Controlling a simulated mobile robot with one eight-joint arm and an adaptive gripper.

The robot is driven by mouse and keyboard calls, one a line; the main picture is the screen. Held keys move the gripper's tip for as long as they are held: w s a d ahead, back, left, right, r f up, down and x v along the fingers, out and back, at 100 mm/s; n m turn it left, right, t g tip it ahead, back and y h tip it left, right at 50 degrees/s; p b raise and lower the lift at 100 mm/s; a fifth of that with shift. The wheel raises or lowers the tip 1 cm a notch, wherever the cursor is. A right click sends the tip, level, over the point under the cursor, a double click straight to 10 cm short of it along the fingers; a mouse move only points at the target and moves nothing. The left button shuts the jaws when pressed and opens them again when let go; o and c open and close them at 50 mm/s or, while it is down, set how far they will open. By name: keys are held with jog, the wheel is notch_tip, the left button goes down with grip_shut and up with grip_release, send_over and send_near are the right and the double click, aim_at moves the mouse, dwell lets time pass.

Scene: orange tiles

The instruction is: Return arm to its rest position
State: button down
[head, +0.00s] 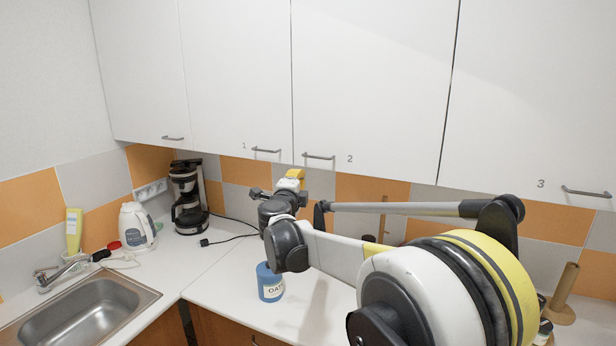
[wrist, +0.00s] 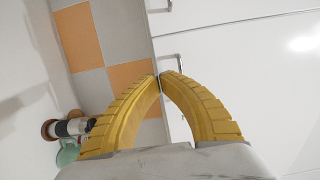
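My gripper (head: 292,176) is raised over the counter in the head view, near the lower edge of the upper cabinets. Its two yellow fingers curve together and their tips meet in the wrist view (wrist: 160,76). Nothing shows between the fingers. A metal cabinet handle (wrist: 172,60) appears just beyond the tips in the wrist view; whether they touch it cannot be told. My arm stretches across the right half of the head view and hides part of the counter and tiled wall.
White upper cabinets (head: 370,80) hang above the counter (head: 222,290); their doors look shut. A blue canister (head: 270,284) stands below my arm. A coffee maker (head: 188,200), a kettle (head: 137,226) and a sink (head: 85,312) are at left. A wooden holder (head: 563,293) stands right.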

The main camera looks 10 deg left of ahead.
jog(key=s+d+r+n+g+y+b, duration=0.1)
jog(key=s+d+n+y+b, duration=0.25)
jog(key=s+d+n, duration=0.35)
jog(key=s+d+r+n+y+b, duration=0.25)
jog(key=s+n+b, duration=0.25)
jog(key=s, duration=0.3)
jog(key=s+d+f+n+g+h+b, duration=0.1)
jog(key=s+d+f+n+g+b, duration=0.1)
jog(key=s+d+f, duration=0.6)
jog(key=s+d+f+n+g+h+b, duration=0.2)
jog(key=s+d+f, duration=0.6)
jog(key=s+f, duration=0.6)
jog(key=s+d+f+n+g+h+b, duration=0.2)
jog(key=s+d+f+g+b, duration=0.2)
jog(key=s+f, duration=0.8)
jog(key=d+f+g, duration=0.2)
jog(key=d, duration=0.2)
jog(key=shift+b, duration=0.35)
